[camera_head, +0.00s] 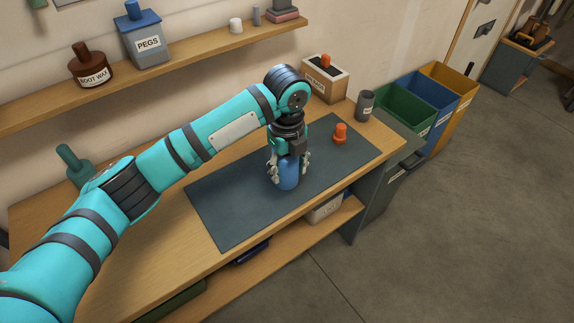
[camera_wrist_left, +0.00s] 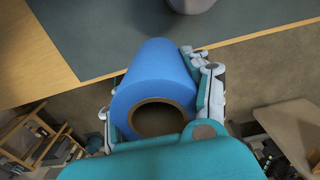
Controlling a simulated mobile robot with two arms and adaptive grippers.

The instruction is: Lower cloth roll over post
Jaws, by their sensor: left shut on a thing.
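My left gripper (camera_head: 288,166) is shut on a blue cloth roll (camera_head: 289,178), with its fingers on both sides of it. The roll is held upright over the dark mat (camera_head: 225,203); I cannot tell whether its lower end touches the mat. In the left wrist view the blue roll (camera_wrist_left: 160,78) lies between the fingers, and the open end of its brown core (camera_wrist_left: 158,119) faces the camera. A short orange post-like piece (camera_head: 340,134) stands on the mat, right of and beyond the roll, apart from it. My right gripper is not in view.
A labelled wooden box (camera_head: 324,80) and a grey cup (camera_head: 365,104) stand at the bench's back right. A teal bottle (camera_head: 76,166) is at the left. Green (camera_head: 405,103), blue and yellow bins stand beyond the bench. The mat's front left is clear.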

